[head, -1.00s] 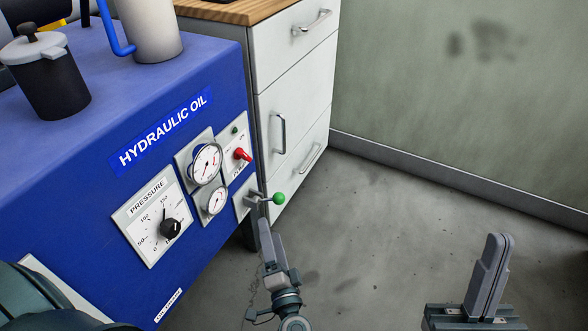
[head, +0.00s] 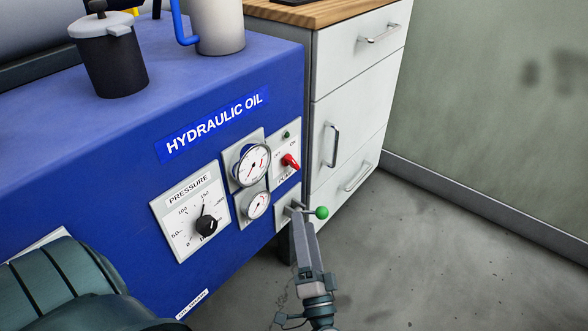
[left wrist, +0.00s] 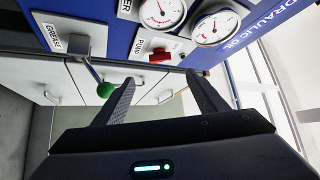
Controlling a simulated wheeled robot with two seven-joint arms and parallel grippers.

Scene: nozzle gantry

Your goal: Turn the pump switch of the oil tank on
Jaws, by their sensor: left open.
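The oil tank is the blue cabinet (head: 120,190) marked HYDRAULIC OIL. Its pump switch (head: 290,161) is a red handle on a small white plate with a dark green lamp above, right of the gauges. The handle leans to the upper left, on the OFF side. It also shows in the left wrist view (left wrist: 160,57), between the finger lines and beyond the tips. My left gripper (head: 303,230) is open and empty, below the switch and in front of the lower plate. Its fingers (left wrist: 160,88) are apart in the left wrist view. My right gripper is out of view.
A lever with a green ball (head: 322,212) sticks out close beside my left gripper, below the switch; the ball (left wrist: 106,90) is by one finger. Two gauges (head: 250,165) and a pressure knob (head: 207,225) sit left. A white drawer cabinet (head: 350,110) stands behind.

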